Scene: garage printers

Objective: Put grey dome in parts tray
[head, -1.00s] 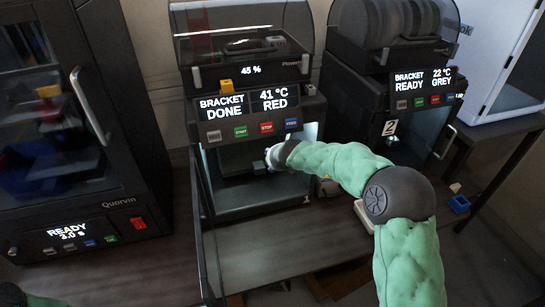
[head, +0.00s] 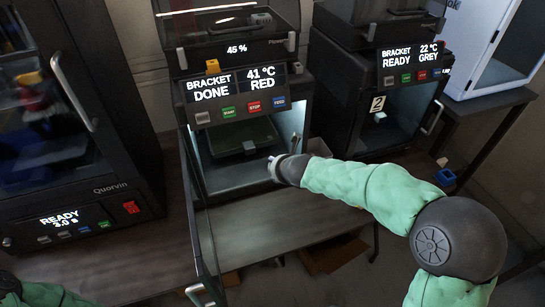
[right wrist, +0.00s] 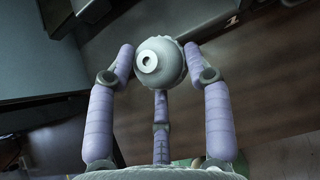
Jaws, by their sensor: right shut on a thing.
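The grey dome (right wrist: 168,60), a pale grey rounded piece with a ringed hole at its centre, is between the fingers of my right gripper (right wrist: 155,62) in the right wrist view. The gripper is shut on it. In the head view my right gripper (head: 274,168) is in front of the right side of printer 1's open chamber; the dome is too small there to make out. No parts tray can be clearly seen now. My left gripper is not in view; only part of my left arm shows at the lower left.
Printer 1 (head: 235,110) reads DONE, RED; its glass door (head: 200,240) stands open toward me. Printer 2 (head: 395,90) stands to its right. The bench (head: 275,225) is bare in front of printer 1. A blue bin (head: 446,177) sits at the right.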

